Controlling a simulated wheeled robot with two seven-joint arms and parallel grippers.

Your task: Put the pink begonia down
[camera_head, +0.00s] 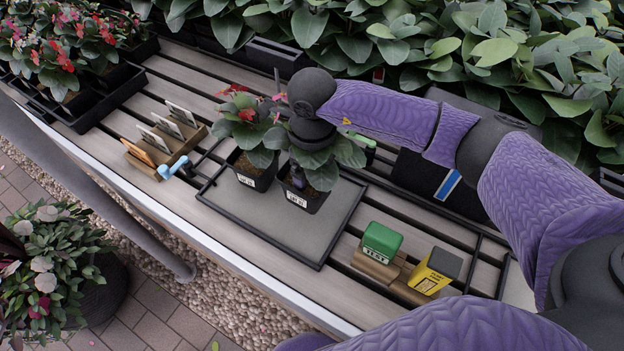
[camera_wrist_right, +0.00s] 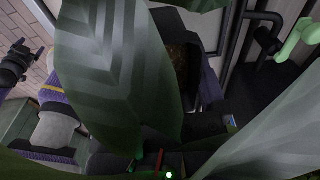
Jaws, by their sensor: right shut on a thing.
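Two potted plants stand close together over a grey tray (camera_head: 322,236) on the slatted bench. The right one, apparently the pink begonia (camera_head: 345,152), has broad green leaves and a black pot with a white label. My right gripper (camera_head: 297,178) reaches down through its leaves and is shut on it; the fingers are mostly hidden. A small pink bit shows beside the wrist. I cannot tell whether the pot touches the tray. In the right wrist view, large leaves (camera_wrist_right: 115,75) block most of the view. A dark gripper, apparently my left (camera_wrist_right: 15,65), shows at the left edge, its jaws unclear.
A red-flowered potted plant (camera_head: 243,126) is right beside it on the left. A card holder (camera_head: 165,150) and a blue-handled tool (camera_head: 172,168) lie further left. A green stamp block (camera_head: 381,242) and a yellow box (camera_head: 434,272) stand at right. The tray's front right is clear.

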